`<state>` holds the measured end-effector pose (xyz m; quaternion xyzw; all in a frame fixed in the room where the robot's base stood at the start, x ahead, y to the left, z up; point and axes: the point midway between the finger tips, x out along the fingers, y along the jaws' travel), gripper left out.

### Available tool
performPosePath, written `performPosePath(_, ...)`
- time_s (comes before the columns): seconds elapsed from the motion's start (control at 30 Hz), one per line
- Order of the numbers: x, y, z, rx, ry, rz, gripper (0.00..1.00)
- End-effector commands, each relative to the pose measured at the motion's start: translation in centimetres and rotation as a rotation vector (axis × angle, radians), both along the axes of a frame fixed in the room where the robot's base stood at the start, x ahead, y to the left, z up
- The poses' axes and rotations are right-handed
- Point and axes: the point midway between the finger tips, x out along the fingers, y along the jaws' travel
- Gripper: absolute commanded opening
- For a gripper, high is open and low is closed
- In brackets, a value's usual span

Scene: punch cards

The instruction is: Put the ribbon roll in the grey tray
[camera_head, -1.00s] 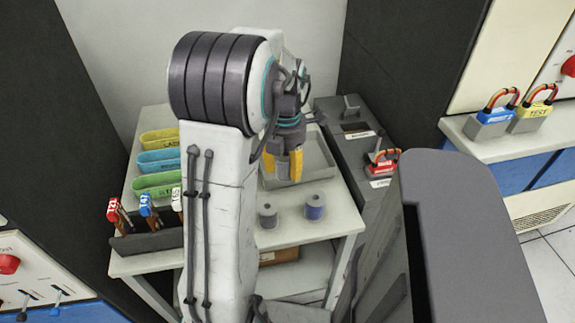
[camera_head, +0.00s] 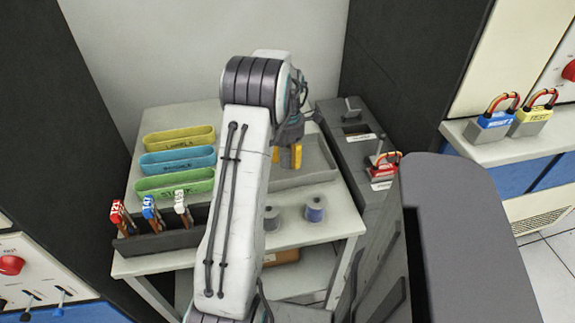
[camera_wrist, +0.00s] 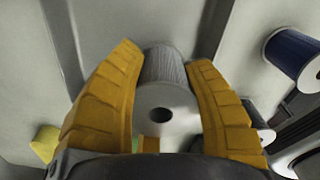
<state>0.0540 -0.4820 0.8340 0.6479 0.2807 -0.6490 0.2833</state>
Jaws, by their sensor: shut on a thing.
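My gripper (camera_head: 287,157) points down over the grey tray (camera_head: 318,163) at the back right of the white table. In the wrist view, its yellow fingers (camera_wrist: 165,105) are shut on a pale grey ribbon roll (camera_wrist: 165,88), whose flange and dark centre hole face the camera. In the head view I cannot make out the held roll, and my arm covers the tray's left part. Whether the roll touches the tray floor cannot be told.
A grey roll (camera_head: 271,218) and a blue roll (camera_head: 315,209) stand in front of the tray. Yellow (camera_head: 180,138), blue (camera_head: 178,159) and green (camera_head: 175,182) bins stand left. A rack (camera_head: 160,243) with tagged tools is at the front left. A dark cabinet (camera_head: 350,165) stands right of the table.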

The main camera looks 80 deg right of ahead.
Motion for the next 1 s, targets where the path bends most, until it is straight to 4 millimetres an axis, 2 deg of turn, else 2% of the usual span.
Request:
performPosePath(0.1,0.0,0.1,-1.6,0.006,0.0,0.0,0.11)
performPosePath(0.3,0.0,0.1,-3.4,0.003,0.0,0.0,0.11)
performPosePath(0.8,0.0,0.1,-4.0,0.001,0.0,0.0,0.11)
performPosePath(0.83,0.0,0.1,-4.0,0.001,0.0,0.0,0.5)
performPosePath(0.9,0.0,0.1,-3.9,0.001,0.0,0.0,0.56)
performPosePath(1.0,0.0,0.1,-3.9,0.001,0.0,0.0,0.56)
